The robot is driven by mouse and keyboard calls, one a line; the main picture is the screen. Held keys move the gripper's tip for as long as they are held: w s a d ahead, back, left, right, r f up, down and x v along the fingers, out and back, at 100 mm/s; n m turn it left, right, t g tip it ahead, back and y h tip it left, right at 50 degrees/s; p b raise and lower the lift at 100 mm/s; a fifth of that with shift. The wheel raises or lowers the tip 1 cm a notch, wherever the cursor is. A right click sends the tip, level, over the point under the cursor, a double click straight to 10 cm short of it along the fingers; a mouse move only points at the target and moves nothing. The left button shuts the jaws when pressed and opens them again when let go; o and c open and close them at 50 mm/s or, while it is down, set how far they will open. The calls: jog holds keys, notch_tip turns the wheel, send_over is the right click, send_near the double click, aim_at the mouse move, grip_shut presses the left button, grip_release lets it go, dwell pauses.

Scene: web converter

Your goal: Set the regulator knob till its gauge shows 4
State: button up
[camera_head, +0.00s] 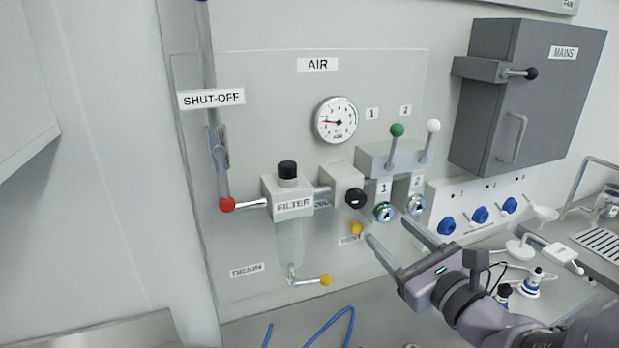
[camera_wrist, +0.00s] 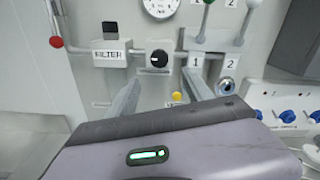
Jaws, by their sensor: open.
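The black round regulator knob (camera_head: 355,198) sits on the front of a grey block right of the filter. In the wrist view the knob (camera_wrist: 159,58) shows just beyond and between the fingertips. The round white gauge (camera_head: 337,119) hangs above it under the AIR label. Its red needle points left; the exact number is too small to read. In the wrist view the gauge (camera_wrist: 160,8) is cut off at the top. My gripper (camera_head: 388,229) is open and empty, below and right of the knob, apart from it. Its two fingers (camera_wrist: 160,80) point at the panel.
The filter (camera_head: 293,206) with its bowl is left of the knob. Green (camera_head: 397,130) and white (camera_head: 433,126) levers rise from a block at right. A yellow knob (camera_head: 356,228) is just below the regulator. A red-ended shut-off handle (camera_head: 228,205) is farther left.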

aim_at(360, 203)
jog(key=p+x, duration=0.4)
jog(key=x, duration=0.9)
jog(key=shift+a, duration=0.1)
jog(key=shift+p, duration=0.3)
grip_shut()
